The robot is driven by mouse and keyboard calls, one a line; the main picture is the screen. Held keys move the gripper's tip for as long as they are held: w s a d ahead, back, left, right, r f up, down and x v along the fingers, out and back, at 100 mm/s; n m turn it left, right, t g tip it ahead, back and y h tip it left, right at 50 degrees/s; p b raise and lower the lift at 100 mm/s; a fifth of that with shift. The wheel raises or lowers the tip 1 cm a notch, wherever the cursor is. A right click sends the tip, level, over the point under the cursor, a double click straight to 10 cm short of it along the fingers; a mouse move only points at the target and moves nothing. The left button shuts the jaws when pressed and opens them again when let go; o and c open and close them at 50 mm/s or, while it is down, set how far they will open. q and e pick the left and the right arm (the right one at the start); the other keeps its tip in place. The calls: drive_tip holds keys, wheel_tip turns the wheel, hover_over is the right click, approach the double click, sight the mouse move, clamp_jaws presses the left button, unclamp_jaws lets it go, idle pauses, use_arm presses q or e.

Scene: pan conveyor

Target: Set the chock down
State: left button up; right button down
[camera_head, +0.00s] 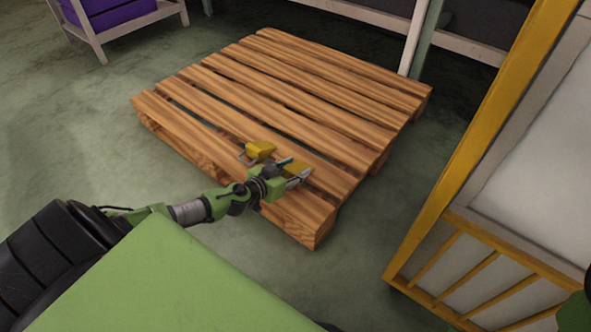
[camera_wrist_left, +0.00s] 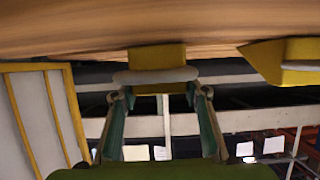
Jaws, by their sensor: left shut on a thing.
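My left gripper (camera_head: 293,171) is over the near side of the wooden pallet (camera_head: 215,97), shut on a yellow chock (camera_head: 298,166). In the left wrist view, which is upside down, this chock (camera_wrist_left: 157,54) has a pale rounded handle (camera_wrist_left: 155,76) at the fingertips of the left gripper (camera_wrist_left: 158,90). The chock is at the pallet's boards; I cannot tell whether it touches them. A second yellow chock (camera_head: 260,149) with a grey handle sits on the pallet just left of it, apart from the gripper. It also shows in the left wrist view (camera_wrist_left: 268,60). My right gripper is not in view.
A yellow-framed structure with pale panels (camera_head: 470,130) stands right of the pallet. A rack with a purple bin (camera_head: 112,14) is at the upper left. A post (camera_head: 414,40) stands behind the pallet. The rest of the pallet top is clear.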

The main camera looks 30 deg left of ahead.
use_arm(q)
drive_tip(key=shift+r, duration=0.1)
drive_tip(key=shift+f, duration=0.2)
drive_tip(key=o, duration=1.4)
drive_tip(key=shift+c, duration=0.2)
